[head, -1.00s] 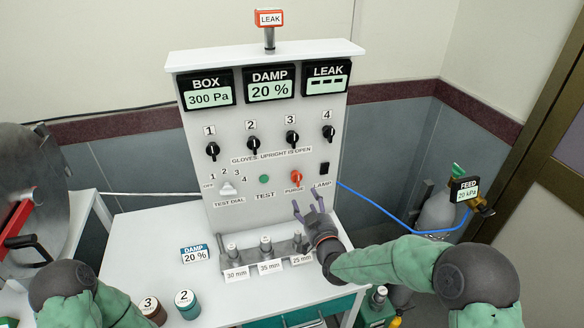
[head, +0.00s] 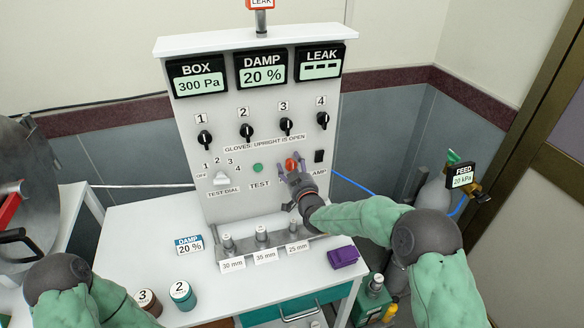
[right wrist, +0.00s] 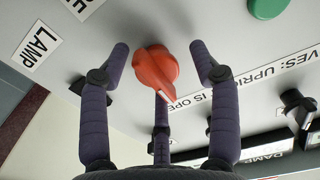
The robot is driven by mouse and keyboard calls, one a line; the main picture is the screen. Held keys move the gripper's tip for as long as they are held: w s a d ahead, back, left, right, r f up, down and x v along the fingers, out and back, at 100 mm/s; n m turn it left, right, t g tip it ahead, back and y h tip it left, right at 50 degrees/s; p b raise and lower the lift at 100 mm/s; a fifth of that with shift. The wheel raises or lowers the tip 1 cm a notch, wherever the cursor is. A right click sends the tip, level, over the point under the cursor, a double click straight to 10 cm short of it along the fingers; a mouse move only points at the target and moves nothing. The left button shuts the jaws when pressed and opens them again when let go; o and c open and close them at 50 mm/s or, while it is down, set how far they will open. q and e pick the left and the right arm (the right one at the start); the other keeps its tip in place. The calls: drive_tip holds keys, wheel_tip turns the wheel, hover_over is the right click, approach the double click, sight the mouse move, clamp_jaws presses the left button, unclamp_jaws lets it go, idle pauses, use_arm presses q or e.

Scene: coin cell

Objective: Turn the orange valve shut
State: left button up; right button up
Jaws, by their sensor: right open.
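The orange valve (head: 291,163) is a small knob low on the white panel, between the green TEST button and the LAMP switch. In the right wrist view the valve (right wrist: 155,70) has a pointed end towards the lower right of the picture. My right gripper (head: 294,173) is at the panel, in front of the valve, and hides its lower part and its label. In the right wrist view the open fingers of this gripper (right wrist: 160,58) stand around the valve, with gaps on both sides. My left gripper is out of view; only part of the left arm shows.
Black knobs (head: 247,131) numbered 1 to 4 sit above the valve. The TEST button (head: 257,168) and LAMP switch (head: 319,156) flank it. A test dial (head: 221,178) is further left. Labelled posts (head: 262,235) and a purple block (head: 343,257) stand on the bench below.

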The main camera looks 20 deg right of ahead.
drive_tip(key=shift+w+r, duration=0.1)
drive_tip(key=c, duration=1.1)
drive_tip(key=shift+n, duration=0.3)
drive_tip(key=n+b, duration=0.2)
drive_tip(key=n, duration=0.1)
drive_tip(key=shift+r, duration=0.1)
drive_tip(key=n+b, duration=0.1)
drive_tip(key=n, duration=0.4)
drive_tip(key=shift+a+b, duration=0.2)
drive_tip(key=shift+b, duration=0.2)
drive_tip(key=n, duration=0.4)
drive_tip(key=shift+a+n+b, duration=0.1)
drive_tip(key=shift+n+b, duration=0.2)
drive_tip(key=n, duration=0.3)
drive_tip(key=shift+f+n, duration=0.2)
drive_tip(key=shift+n, duration=0.1)
drive_tip(key=shift+a+f+n, duration=0.1)
drive_tip(key=shift+n, duration=0.6)
